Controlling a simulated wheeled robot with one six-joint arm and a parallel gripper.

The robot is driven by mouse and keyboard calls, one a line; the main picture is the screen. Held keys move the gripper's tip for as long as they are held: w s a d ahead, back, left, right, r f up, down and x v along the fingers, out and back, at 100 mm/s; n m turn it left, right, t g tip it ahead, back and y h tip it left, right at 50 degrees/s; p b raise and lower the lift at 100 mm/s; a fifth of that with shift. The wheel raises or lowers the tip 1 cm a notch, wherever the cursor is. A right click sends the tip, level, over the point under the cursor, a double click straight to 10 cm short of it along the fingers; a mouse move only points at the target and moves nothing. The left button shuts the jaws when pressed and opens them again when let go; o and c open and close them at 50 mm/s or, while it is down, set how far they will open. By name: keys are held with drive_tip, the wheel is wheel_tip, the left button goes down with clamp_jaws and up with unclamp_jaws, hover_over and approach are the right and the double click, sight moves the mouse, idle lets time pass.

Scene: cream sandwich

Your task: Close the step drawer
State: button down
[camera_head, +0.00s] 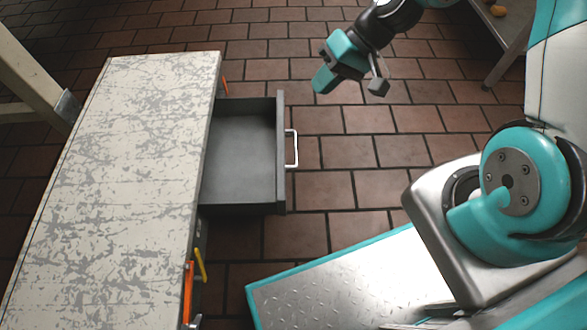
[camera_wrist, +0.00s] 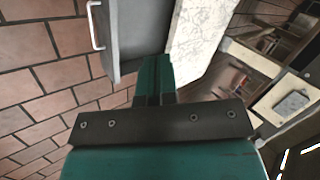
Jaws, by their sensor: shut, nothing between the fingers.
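The step drawer (camera_head: 240,150) is grey, empty and pulled out from the right side of a step with a worn white top (camera_head: 120,160). Its front panel carries a white handle (camera_head: 294,148). In the wrist view the drawer front (camera_wrist: 132,38) and its handle (camera_wrist: 94,24) show at the upper left, beside the white top (camera_wrist: 195,45). My gripper (camera_head: 322,82) is shut and empty, above and to the right of the drawer's far corner in the head view. My shut fingers (camera_wrist: 154,75) show in the middle of the wrist view. I cannot tell whether they touch the drawer.
Orange and yellow tools (camera_head: 193,275) hang on the step's right side near the front. A pale wooden frame (camera_head: 35,70) stands at the left. Brown tiled floor (camera_head: 345,150) lies open right of the drawer. A table (camera_head: 508,45) stands at the upper right.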

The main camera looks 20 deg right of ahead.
drive_tip(key=d+f+m+t+y+b, duration=0.1)
drive_tip(key=d+f+m+b, duration=0.2)
drive_tip(key=f, duration=0.9)
drive_tip(key=d+f+m+t+b, duration=0.2)
drive_tip(key=d+f+b, duration=0.15)
drive_tip(key=f, duration=0.85)
drive_tip(key=b, duration=0.8)
hover_over(296, 165)
wheel_tip(296, 165, down, 6)
drive_tip(key=shift+f, duration=0.1)
drive_tip(key=shift+w+a, duration=0.1)
drive_tip(key=shift+a, duration=0.3)
